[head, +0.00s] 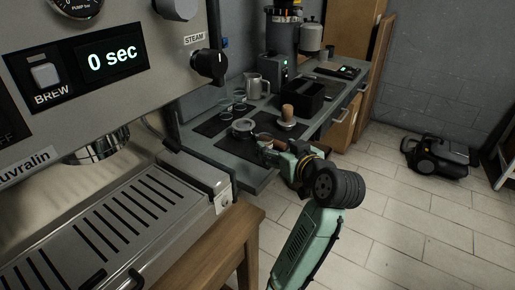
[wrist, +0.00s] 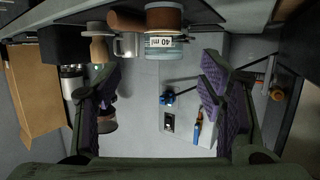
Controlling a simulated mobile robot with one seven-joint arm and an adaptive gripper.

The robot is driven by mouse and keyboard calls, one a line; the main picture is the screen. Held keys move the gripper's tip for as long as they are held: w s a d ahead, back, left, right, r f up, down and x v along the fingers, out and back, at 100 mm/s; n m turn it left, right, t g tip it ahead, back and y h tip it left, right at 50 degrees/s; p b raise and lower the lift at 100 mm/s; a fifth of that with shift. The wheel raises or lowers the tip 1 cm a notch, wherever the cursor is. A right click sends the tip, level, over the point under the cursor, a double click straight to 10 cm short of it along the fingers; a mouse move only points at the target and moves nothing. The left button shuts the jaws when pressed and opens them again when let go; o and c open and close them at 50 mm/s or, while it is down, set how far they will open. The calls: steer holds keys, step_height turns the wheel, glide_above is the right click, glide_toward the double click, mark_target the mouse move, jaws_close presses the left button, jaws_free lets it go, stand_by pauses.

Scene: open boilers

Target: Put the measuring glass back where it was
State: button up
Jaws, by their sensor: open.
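The measuring glass (wrist: 164,48) shows in the wrist view, which is upside down, at the top centre. In the head view my gripper (head: 270,148) is low over the near right edge of the counter, and the glass there is hard to make out.
The counter (head: 207,149) carries several small clear glasses (head: 240,94), a metal pitcher (head: 257,86), a wooden-handled tamper (head: 288,114) and a black box (head: 302,97). A round metal item (head: 243,127) sits near my gripper. The espresso machine (head: 150,150) fills the left.

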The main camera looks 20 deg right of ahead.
mark_target(268, 143)
steer(key=x, duration=0.4)
steer(key=p+x, duration=0.1)
steer(key=x, duration=0.2)
steer(key=shift+a+f+p, duration=0.3)
steer(key=shift+p, duration=0.1)
steer(key=shift+w+f, duration=0.25)
steer(key=shift+w, duration=0.3)
steer(key=shift+c, duration=0.5)
steer(key=c, duration=1.2)
steer(key=shift+c, duration=0.7)
steer(key=shift+r, duration=0.2)
